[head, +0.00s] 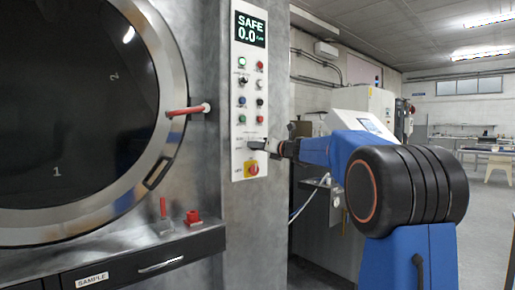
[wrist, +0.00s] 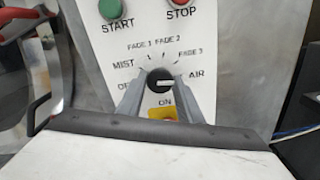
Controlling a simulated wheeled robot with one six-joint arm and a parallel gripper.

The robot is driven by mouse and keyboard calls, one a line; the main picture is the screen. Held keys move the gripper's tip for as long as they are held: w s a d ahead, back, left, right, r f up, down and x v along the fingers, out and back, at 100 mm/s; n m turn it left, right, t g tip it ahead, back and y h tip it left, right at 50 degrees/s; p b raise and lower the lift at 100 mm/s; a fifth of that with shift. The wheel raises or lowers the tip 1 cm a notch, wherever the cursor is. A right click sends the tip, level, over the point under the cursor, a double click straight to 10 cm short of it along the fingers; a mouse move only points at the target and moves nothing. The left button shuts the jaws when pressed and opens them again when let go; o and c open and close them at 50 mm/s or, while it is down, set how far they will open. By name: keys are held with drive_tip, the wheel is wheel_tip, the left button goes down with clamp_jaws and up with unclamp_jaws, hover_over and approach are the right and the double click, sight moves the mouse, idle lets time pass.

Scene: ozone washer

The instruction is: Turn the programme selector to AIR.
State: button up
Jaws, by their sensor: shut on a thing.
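The programme selector (wrist: 156,74) is a dark round knob on the white control panel, with the labels OFF, MIST, FADE 1, FADE 2, FADE 3 and AIR around it. Its white pointer mark lies about level and runs to the right, toward the AIR side; the exact alignment is hard to tell. My gripper (wrist: 163,84) is shut on the knob, one finger on each side. In the head view my gripper (head: 257,146) reaches the panel from the right and hides most of the selector.
A red and yellow ON switch (head: 252,168) sits just below the selector. START (wrist: 113,9) and STOP (wrist: 180,3) buttons are above. The round door (head: 175,75) with a red handle (head: 188,110) stands to the left. Open floor lies at the right.

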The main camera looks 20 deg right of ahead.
drive_tip(key=shift+f+m, duration=0.15)
drive_tip(key=shift+m, duration=0.15)
drive_tip(key=o, duration=1)
drive_tip(key=shift+o, duration=0.2)
drive_tip(key=v, duration=1.7)
drive_tip(key=shift+s, duration=0.2)
